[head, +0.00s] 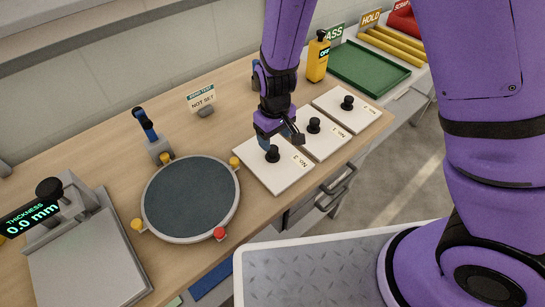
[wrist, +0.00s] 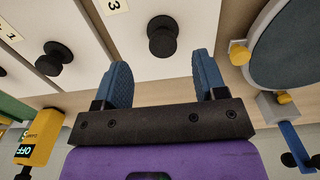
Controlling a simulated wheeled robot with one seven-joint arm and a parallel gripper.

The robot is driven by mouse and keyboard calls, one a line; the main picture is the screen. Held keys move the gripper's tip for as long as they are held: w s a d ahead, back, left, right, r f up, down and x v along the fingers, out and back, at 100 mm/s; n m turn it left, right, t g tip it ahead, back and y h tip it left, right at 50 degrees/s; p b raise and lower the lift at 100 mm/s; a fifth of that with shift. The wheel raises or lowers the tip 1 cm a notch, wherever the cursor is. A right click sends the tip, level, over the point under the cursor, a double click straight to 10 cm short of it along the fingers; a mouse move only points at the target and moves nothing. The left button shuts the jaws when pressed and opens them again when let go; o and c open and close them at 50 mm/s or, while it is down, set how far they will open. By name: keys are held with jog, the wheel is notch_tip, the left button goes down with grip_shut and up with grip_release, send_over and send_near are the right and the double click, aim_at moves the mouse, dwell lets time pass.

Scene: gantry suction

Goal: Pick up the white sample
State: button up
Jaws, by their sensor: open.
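Three white square samples lie in a row on the bench, each with a black knob. The nearest, labelled 3 (head: 285,178), is at the left of the row; the middle one (head: 325,146) and far one (head: 330,103) have labels that are hard to read. My gripper (head: 279,138) is open and empty, pointing down over sample 3 near its knob (head: 272,154). In the wrist view, the two blue fingers (wrist: 163,75) are spread apart, and the knob of sample 3 (wrist: 162,38) shows beyond the fingertips, roughly between them, not gripped.
A round dark-topped plate (head: 190,198) with yellow and red knobs stands left of the samples. A thickness gauge (head: 85,260) reads 0.0 mm. A blue-handled clamp (head: 150,135), a yellow device reading OFF (head: 318,60) and a green tray (head: 368,68) are also on the bench.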

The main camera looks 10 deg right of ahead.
aim_at(273, 148)
jog(key=shift+w+a+f, duration=0.1)
jog(key=shift+a+f, duration=0.05)
jog(key=shift+f, duration=1.3)
jog(key=shift+w+a+f, duration=0.1)
jog(key=shift+f, duration=1.3)
jog(key=c, duration=1.2)
